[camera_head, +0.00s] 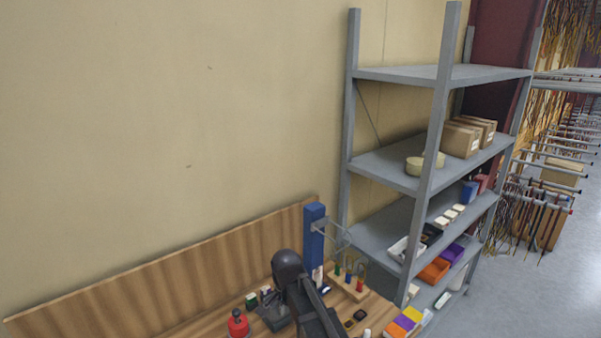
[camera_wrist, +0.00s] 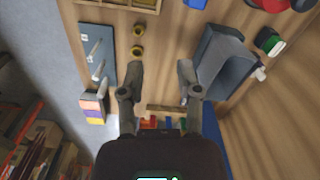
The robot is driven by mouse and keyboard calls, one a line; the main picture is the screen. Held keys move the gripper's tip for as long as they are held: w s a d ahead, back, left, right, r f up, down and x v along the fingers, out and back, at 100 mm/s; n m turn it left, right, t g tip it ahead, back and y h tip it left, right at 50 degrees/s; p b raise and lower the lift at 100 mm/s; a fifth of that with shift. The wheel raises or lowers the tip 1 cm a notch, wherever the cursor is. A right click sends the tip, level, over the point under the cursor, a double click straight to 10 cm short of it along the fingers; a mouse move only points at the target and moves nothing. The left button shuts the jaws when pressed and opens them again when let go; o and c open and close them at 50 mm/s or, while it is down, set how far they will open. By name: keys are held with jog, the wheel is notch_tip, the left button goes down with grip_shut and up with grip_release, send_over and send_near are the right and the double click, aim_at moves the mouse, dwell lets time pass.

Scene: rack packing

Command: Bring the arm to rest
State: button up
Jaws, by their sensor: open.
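My gripper (camera_wrist: 160,80) is open in the wrist view, its two dark fingers apart with only bare wooden bench top between them. Nothing is held. My dark arm reaches over the bench in the head view; its fingers cannot be made out there. The wooden bench (camera_head: 120,290) stands against the wall. In the wrist view, a dark grey angular object (camera_wrist: 222,62) lies right of the fingers, and a blue-grey board (camera_wrist: 97,50) with light handles lies to the left. Two small yellow-rimmed round items (camera_wrist: 137,40) lie between them.
A grey metal rack (camera_head: 440,74) stands right of the bench, with boxes and coloured bins on its shelves. A blue post (camera_head: 313,235) with a wire loop rises close behind my arm. A red container (camera_head: 238,323) stands left of it. Open floor (camera_head: 545,285) lies at the right.

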jog(key=s+d+f+n+b, duration=0.2)
jog(key=s+d+f, duration=0.1)
jog(key=d, duration=0.4)
jog(key=s+d+f+n+b, duration=0.3)
jog(key=d, duration=0.3)
jog(key=s+d+f+n+b, duration=0.2)
jog(key=s+d+f+b, duration=0.1)
jog(key=d, duration=0.4)
jog(key=shift+s+d+n, duration=0.15)
jog(key=shift+d+n, duration=0.15)
jog(key=shift+d, duration=0.05)
jog(key=shift+a, duration=0.15)
